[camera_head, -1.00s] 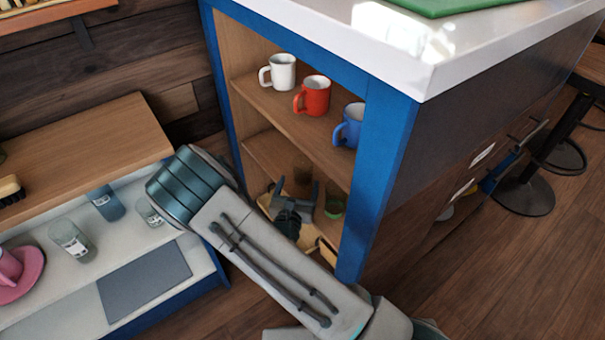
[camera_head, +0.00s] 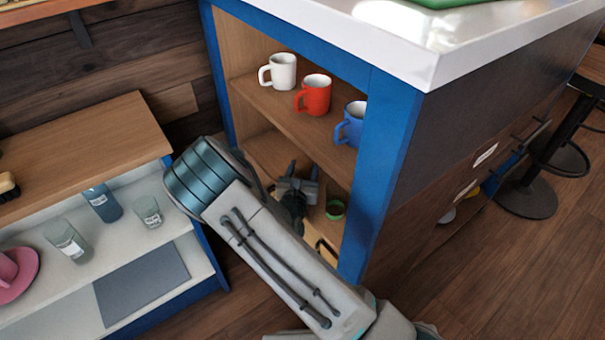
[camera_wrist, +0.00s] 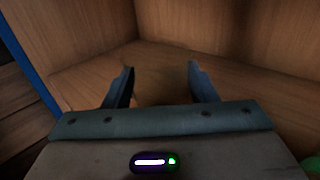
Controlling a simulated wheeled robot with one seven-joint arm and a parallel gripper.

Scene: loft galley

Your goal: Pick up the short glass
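My gripper (camera_head: 301,172) reaches into the lower part of the blue-framed shelf unit, above its wooden board. Its two dark fingers stand apart, and they also show in the wrist view (camera_wrist: 160,82). A short clear glass (camera_head: 148,212) stands on the white shelf at left. Beside it are a labelled clear glass (camera_head: 68,241) and a bluish labelled glass (camera_head: 103,203).
White (camera_head: 280,71), red (camera_head: 314,96) and blue (camera_head: 352,124) mugs stand on the board above my gripper. A small green bowl (camera_head: 335,209) is just right of it. The blue frame post (camera_head: 383,165) bounds the opening. A pink saucer (camera_head: 22,283) is far left.

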